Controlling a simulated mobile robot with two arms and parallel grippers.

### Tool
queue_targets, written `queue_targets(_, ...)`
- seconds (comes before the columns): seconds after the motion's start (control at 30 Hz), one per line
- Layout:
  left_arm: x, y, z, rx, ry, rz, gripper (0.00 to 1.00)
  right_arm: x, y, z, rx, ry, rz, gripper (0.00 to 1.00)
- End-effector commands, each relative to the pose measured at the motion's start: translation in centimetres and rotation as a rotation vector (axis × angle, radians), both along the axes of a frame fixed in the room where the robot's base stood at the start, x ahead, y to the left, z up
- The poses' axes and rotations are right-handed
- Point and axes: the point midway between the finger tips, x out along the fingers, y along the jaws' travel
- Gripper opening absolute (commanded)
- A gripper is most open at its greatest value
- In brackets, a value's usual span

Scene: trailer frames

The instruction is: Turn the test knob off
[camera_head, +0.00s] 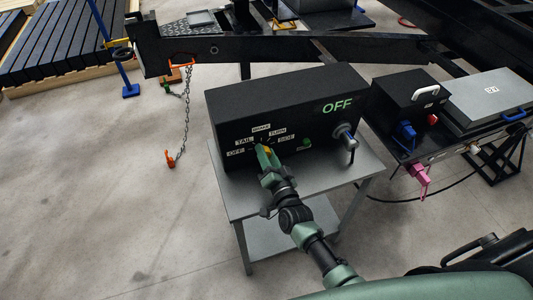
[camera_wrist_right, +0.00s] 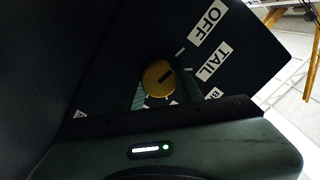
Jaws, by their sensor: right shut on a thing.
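The test knob (camera_wrist_right: 157,78) is a round yellow dial on the front of a black test box (camera_head: 290,95). Its dark pointer line aims roughly at the tick beside the TAIL label (camera_wrist_right: 207,62), with the OFF label (camera_wrist_right: 210,22) further around. My right gripper (camera_head: 266,154) is at the box front, its green fingers closed on either side of the knob, as the right wrist view (camera_wrist_right: 160,88) shows. In the head view the gripper mostly hides the knob. My left gripper is not in view.
The box stands on a grey table (camera_head: 235,197). It carries a large green OFF sign (camera_head: 337,106), a green light (camera_head: 306,144) and a grey plug (camera_head: 345,136). A smaller black box (camera_head: 405,90) stands to the right. A chain (camera_head: 187,105) hangs from the trailer frame at left.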

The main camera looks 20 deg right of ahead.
Motion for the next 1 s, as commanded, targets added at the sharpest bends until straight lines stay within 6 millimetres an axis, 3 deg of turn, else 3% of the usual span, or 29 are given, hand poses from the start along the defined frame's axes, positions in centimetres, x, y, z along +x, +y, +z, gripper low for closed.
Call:
queue_targets(0.17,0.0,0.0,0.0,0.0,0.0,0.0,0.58,0.0,0.0,-0.1,-0.004,0.003,0.001,0.0)
queue_targets(0.2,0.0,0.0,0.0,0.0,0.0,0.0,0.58,0.0,0.0,-0.1,-0.004,0.003,0.001,0.45)
queue_targets(0.27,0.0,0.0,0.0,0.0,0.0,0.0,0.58,0.0,0.0,-0.1,-0.004,0.002,0.001,0.58)
queue_targets(0.63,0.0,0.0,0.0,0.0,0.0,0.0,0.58,-0.5,0.0,-0.1,-0.002,0.002,0.001,0.58)
queue_targets(1.0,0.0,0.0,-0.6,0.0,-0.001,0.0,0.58,-6.3,-0.2,-0.3,-0.002,0.003,0.001,0.58)
